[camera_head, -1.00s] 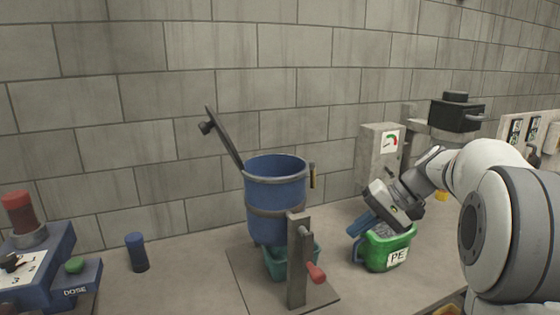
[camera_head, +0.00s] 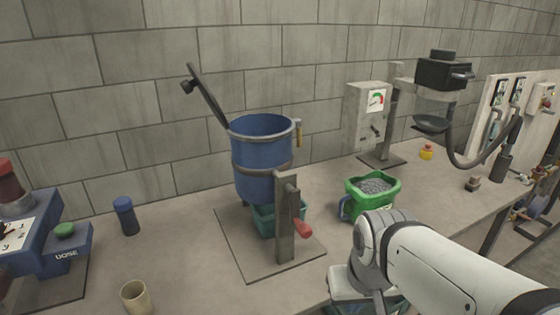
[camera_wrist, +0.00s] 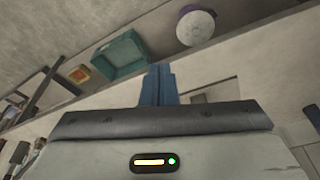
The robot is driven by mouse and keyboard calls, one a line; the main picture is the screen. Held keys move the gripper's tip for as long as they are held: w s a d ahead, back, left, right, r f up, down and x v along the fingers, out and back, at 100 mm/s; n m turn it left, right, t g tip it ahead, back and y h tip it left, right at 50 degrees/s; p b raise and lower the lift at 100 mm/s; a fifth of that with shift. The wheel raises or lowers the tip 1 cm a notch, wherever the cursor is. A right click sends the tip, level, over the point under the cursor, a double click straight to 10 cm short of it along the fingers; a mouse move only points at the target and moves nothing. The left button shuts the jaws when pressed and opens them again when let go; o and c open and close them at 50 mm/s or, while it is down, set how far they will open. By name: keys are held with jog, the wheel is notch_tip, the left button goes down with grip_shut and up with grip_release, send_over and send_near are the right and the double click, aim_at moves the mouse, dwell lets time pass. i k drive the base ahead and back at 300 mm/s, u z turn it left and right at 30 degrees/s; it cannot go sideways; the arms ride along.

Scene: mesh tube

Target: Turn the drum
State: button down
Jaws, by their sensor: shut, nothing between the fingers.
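The blue drum (camera_head: 262,150) stands upright on its stand, with its top open and its dark lid (camera_head: 207,98) swung up at the back left. A grey post (camera_head: 286,225) stands in front of it, with a red crank handle (camera_head: 302,228) at its side. A teal bin (camera_head: 263,219) sits under the drum. My gripper is low at the front right in the head view, its fingers hidden, apart from the drum and crank. In the wrist view its blue fingers (camera_wrist: 158,86) are shut and empty.
A green tub (camera_head: 372,193) of grey pellets stands right of the drum. A beige cup (camera_head: 136,297) and a blue cylinder (camera_head: 126,215) stand at left, near the dosing unit (camera_head: 50,240). A gauge box (camera_head: 368,115) stands behind. The wrist view shows a teal bin (camera_wrist: 122,56) below.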

aim_at(261, 142)
jog(key=u, duration=1)
jog(key=k, duration=1.65)
jog(key=z, duration=0.65)
jog(key=i, duration=1)
jog(key=z, duration=0.1)
